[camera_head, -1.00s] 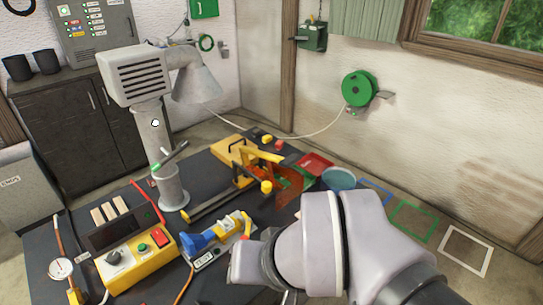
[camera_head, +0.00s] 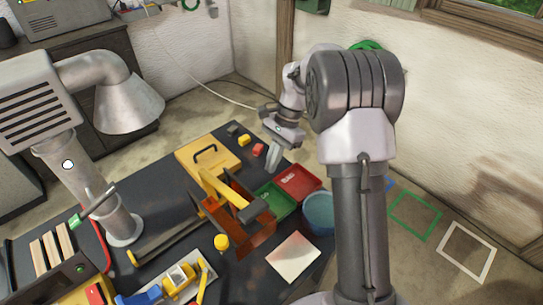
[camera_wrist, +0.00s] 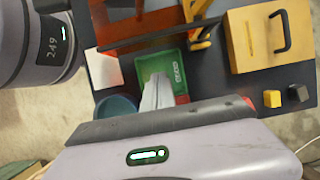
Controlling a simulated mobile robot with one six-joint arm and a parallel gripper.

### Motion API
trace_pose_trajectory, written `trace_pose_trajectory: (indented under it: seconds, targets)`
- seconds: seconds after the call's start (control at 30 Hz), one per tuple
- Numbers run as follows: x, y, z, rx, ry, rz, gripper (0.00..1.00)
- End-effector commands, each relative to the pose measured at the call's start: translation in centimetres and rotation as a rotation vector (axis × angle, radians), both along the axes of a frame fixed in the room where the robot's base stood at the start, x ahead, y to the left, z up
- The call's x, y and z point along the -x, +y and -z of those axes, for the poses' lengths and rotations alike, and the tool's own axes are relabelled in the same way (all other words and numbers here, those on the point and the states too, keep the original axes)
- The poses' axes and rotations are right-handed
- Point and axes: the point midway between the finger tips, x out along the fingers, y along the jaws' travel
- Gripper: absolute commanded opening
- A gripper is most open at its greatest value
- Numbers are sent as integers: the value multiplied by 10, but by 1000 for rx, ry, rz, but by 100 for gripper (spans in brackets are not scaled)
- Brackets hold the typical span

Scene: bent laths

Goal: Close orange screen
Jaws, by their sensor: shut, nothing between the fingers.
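The orange screen (camera_head: 243,240) is a see-through orange panel beside the yellow machine arm (camera_head: 225,190) on the dark bench. It stands tilted, part of it hidden behind the yellow arm. In the wrist view the orange screen (camera_wrist: 140,28) shows at the top, with a dark bar along its edge. My gripper (camera_head: 273,157) is above the far right part of the bench, apart from the screen. In the wrist view my gripper's fingers (camera_wrist: 157,92) are together and empty, over the green tray (camera_wrist: 165,62).
A red tray (camera_head: 298,182) and a blue-grey bucket (camera_head: 319,212) stand right of the screen. A yellow box with a black handle (camera_head: 207,156), small blocks and a yellow knob (camera_head: 221,242) are nearby. A grey extraction hood (camera_head: 125,105) stands at left.

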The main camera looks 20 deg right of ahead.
Motion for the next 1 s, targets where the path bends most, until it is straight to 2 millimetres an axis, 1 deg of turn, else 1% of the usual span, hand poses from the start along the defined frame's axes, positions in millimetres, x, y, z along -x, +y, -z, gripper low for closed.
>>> trace_pose_trajectory:
  seconds: [0.03,0.27,0.4,0.53,0.63,1.0]
  targets:
    - [2,4,15,0,2,-1,0]
    - [9,21,61,0,1,-1,0]
    - [17,42,60,1,-3,-3,0]
    - [22,54,58,1,-2,-3,0]
    - [24,57,57,1,-2,-1,0]
    - [25,60,57,1,-2,-3,0]
